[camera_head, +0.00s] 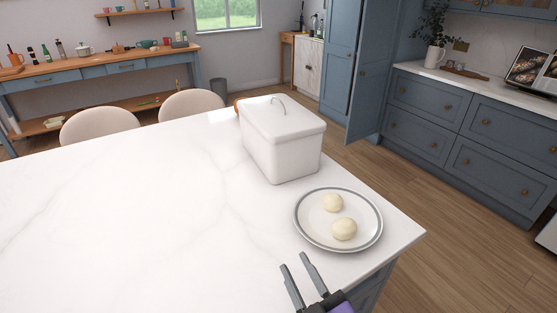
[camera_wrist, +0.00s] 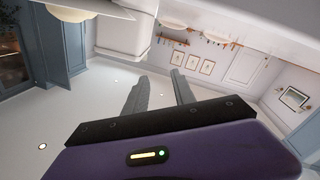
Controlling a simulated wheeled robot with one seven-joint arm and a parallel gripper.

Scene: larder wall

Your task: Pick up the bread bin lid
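The bread bin (camera_head: 282,150) is a white box standing on the marble-topped island near its right end. My gripper (camera_head: 296,268) is low in the head view, in front of the plate and well apart from the bin. Its two grey fingers are spread with nothing between them. In the wrist view the fingers (camera_wrist: 160,88) are also apart and empty, and the picture looks upside down. I cannot clearly make out the lid there.
A grey-rimmed plate (camera_head: 309,234) with two pale dough rounds (camera_head: 344,229) lies between my gripper and the bin. The island top (camera_head: 130,210) is clear to the left. Two beige chairs (camera_head: 100,124) stand behind the island. Something orange-brown (camera_head: 237,103) shows behind the bin.

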